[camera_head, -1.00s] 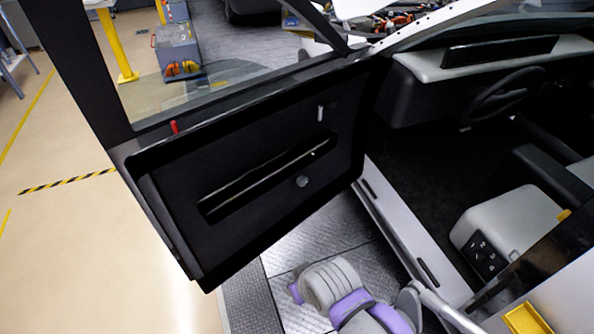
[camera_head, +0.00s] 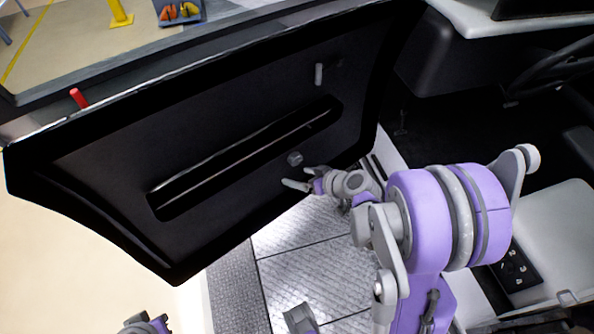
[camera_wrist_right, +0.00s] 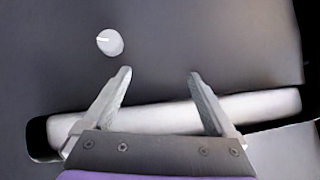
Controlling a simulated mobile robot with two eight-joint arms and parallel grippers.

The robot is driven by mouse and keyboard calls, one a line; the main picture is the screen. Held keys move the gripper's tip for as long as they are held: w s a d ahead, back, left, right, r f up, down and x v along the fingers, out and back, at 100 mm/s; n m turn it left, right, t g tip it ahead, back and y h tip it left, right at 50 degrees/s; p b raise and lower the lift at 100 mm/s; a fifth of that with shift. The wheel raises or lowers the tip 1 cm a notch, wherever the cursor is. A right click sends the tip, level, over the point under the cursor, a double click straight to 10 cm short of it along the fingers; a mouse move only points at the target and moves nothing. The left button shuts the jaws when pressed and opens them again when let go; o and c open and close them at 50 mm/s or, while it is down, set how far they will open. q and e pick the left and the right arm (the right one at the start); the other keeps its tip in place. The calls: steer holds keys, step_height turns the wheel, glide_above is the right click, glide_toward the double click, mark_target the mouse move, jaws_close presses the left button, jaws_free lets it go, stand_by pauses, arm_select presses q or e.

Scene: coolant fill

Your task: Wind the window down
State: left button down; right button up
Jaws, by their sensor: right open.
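The black car door (camera_head: 110,170) stands open, with its inner panel facing me. A small grey round knob (camera_head: 294,158) sits on the panel below the long recess; it also shows at the upper left in the right wrist view (camera_wrist_right: 110,42). My right gripper (camera_head: 302,179) is just below and right of the knob. Its fingers (camera_wrist_right: 158,80) are apart and empty in the wrist view, with the knob outside them. The window opening (camera_head: 190,38) is along the top; I cannot tell how high the glass stands. My left arm's end (camera_head: 147,325) barely shows at the bottom edge, fingers unclear.
A red pin (camera_head: 78,98) stands on the door's top edge, and a short grey lever (camera_head: 319,74) is on the panel. A light seat (camera_head: 555,235) and dark steering wheel (camera_head: 560,75) lie to the right. Metal floor plates (camera_head: 310,255) are below the door.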

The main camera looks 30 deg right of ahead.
steer(key=t+b, duration=0.2)
glide_toward(298, 161)
steer(key=s+a+r, duration=0.1)
steer(key=s, duration=0.1)
steer(key=shift+t+h, duration=0.4)
steer(key=x, duration=0.3)
steer(key=b+x, duration=0.1)
steer(key=x, duration=0.7)
steer(key=shift+d+f+b, duration=0.2)
steer(key=shift+d+b, duration=0.1)
steer(key=shift+b, duration=0.05)
arm_select(q)
steer(key=f, duration=0.5)
steer(key=shift+w+d+f, duration=0.25)
steer(key=shift+w+d, duration=0.1)
steer(key=shift+d, duration=0.05)
arm_select(e)
steer(key=c, duration=1.4)
